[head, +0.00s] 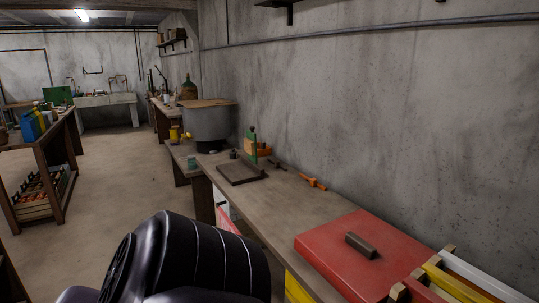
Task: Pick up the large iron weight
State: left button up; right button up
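A scale (252,146) with a green upright stands towards the far end of the wooden bench, against the concrete wall. A dark flat platform (241,173) lies in front of it. A small dark object (233,154) stands beside the platform's back left edge; it looks like a weight, but I cannot tell its size or material. More small dark pieces (276,164) lie to the right of the platform, too small to make out. Neither gripper is in view. A large black rounded part of my own body fills the bottom centre and hides some floor and the bench's near side.
A red lidded box (335,252) with a dark handle sits on the near bench, beside coloured bars (453,283). An orange tool (313,181) lies mid-bench. A big grey pot (208,122) stands beyond the scale. A shelf unit (42,175) is at left; the floor between is clear.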

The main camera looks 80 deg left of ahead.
aim_at(234, 154)
jog(key=u, duration=2.85)
jog(key=i+j+u, duration=0.4)
jog(key=i, duration=0.4)
jog(key=i+u, duration=0.4)
jog(key=i, duration=1.7)
jog(key=i+j+z, duration=0.1)
jog(key=i+z, duration=0.25)
jog(key=i, duration=0.2)
jog(key=i+j+z, duration=0.35)
jog(key=i, duration=0.25)
jog(key=i+j+z, duration=0.2)
jog(key=i+z, duration=0.2)
jog(key=i+j+z, duration=0.25)
jog(key=z, duration=0.15)
